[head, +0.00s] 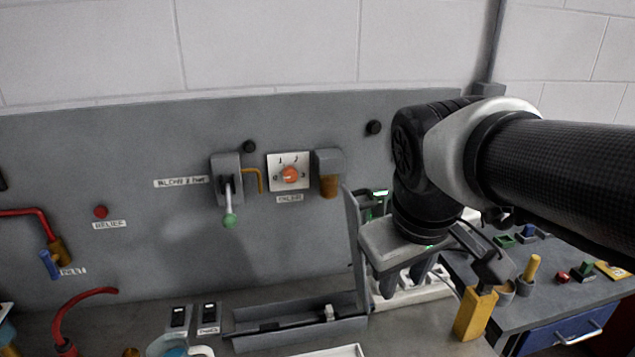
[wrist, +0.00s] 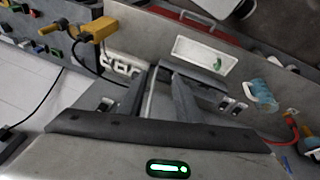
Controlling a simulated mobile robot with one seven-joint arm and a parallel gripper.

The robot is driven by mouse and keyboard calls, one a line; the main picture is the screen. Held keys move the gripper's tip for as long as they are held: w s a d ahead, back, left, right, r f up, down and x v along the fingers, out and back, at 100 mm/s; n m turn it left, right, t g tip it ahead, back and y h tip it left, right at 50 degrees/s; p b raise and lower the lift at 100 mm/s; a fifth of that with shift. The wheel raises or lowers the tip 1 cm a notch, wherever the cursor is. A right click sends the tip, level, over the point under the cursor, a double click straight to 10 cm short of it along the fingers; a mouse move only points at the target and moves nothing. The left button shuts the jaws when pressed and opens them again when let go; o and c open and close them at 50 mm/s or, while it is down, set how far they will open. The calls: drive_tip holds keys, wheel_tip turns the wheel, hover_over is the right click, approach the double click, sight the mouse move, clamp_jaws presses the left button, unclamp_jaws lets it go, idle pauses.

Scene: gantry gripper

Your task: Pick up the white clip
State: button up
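A small whitish piece (head: 328,312), which may be the white clip, stands in the long grey tray (head: 270,338) on the bench. It is too small to make out its shape. My gripper (head: 403,284) is to the right of it and higher, pointing down over a white slotted rack (head: 436,292). Its two dark fingers are apart, and I see nothing held between them. In the wrist view the rack (wrist: 122,64) lies beyond the fingers at the left. I cannot pick out the clip surely there.
A yellow block (head: 475,313) stands right of the rack. A blue drawer unit (head: 565,333) is at the right. A grey upright panel (head: 354,235) rises beside my gripper. The back panel carries a green-tipped lever (head: 229,219) and an orange knob (head: 290,175). A white tray shows in the wrist view (wrist: 192,47).

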drive_tip(key=w+a+f+n+g+h, duration=0.1)
drive_tip(key=w+a+f+n, duration=0.15)
drive_tip(key=w+n, duration=0.2)
drive_tip(key=w+a+f+n+g+h, duration=0.1)
drive_tip(key=w+a+f+n, duration=0.1)
drive_tip(key=w+a+n, duration=0.3)
drive_tip(key=n+g+h+b, duration=0.1)
drive_tip(key=n+b, duration=0.1)
drive_tip(key=n, duration=0.4)
approach(327, 309)
drive_tip(key=shift+n+h, duration=0.3)
drive_tip(key=shift+n, duration=0.05)
drive_tip(key=x, duration=0.5)
drive_tip(key=shift+s+a+f, duration=0.1)
drive_tip(key=shift+a+f, duration=0.15)
drive_tip(key=shift+f, duration=0.05)
drive_tip(key=shift+x, duration=2.9)
drive_tip(key=c, duration=0.6)
drive_tip(key=shift+r, duration=0.15)
drive_tip(key=shift+c, duration=0.2)
